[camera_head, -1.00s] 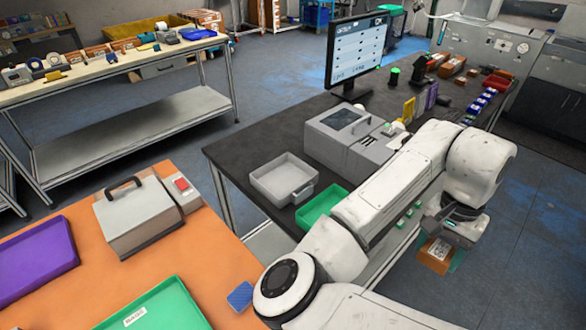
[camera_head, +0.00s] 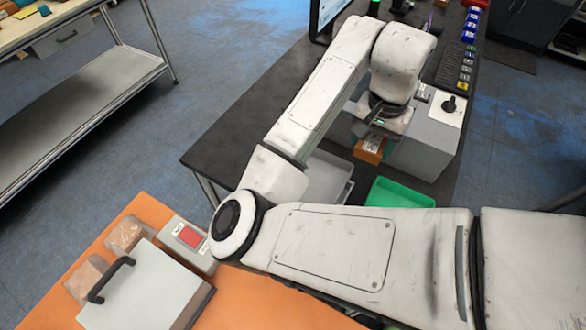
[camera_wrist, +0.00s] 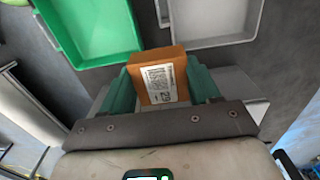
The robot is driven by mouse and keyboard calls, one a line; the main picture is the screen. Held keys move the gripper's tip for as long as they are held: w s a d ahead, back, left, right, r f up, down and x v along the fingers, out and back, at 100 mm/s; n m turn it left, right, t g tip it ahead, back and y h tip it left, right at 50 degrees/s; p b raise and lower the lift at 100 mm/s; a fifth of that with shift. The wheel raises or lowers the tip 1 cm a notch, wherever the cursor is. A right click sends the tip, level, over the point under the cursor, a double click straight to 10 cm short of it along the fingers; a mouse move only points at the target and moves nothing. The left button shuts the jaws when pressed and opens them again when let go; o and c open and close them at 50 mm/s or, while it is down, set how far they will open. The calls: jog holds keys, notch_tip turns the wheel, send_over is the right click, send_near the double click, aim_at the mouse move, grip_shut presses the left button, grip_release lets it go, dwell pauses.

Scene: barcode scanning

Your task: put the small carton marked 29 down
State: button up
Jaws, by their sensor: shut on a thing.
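The small carton (camera_wrist: 160,79) is orange-brown with a white printed label that reads 29 in the wrist view. My gripper (camera_wrist: 160,88) is shut on it, with a green finger on each side. In the head view the carton (camera_head: 369,150) hangs under my gripper (camera_head: 372,138), over the dark bench near the grey machine. I cannot tell its exact height above the bench. A green tray (camera_head: 398,194) and a grey tray (camera_head: 325,180) lie close by on the bench. My arm hides part of the grey tray.
The green tray (camera_wrist: 90,28) and the grey tray (camera_wrist: 215,20) look empty in the wrist view. The grey machine (camera_head: 425,145) stands just right of the carton. The orange table (camera_head: 255,300) holds a grey box with a handle (camera_head: 150,285). Bare dark bench (camera_head: 245,125) lies left of my arm.

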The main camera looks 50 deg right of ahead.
send_near(304, 193)
jog(key=s+d+r, duration=0.2)
jog(key=s, duration=0.1)
jog(key=a+f, duration=0.1)
jog(key=w+a+f+b, duration=0.1)
jog(key=f, duration=0.1)
jog(key=shift+w+a+f, duration=0.15)
jog(key=shift+a+f, duration=0.05)
jog(key=shift+f, duration=0.1)
jog(key=shift+w+a+f, duration=0.25)
jog(key=shift+a+f, duration=0.2)
jog(key=shift+f, duration=0.2)
jog(key=shift+a+f, duration=0.1)
jog(key=shift+f, duration=1.6)
jog(key=shift+f, duration=0.1)
jog(key=o, duration=1.3)
jog(key=shift+c, duration=0.2)
notch_tip(304, 193, up, 12)
jog(key=shift+p, duration=0.4)
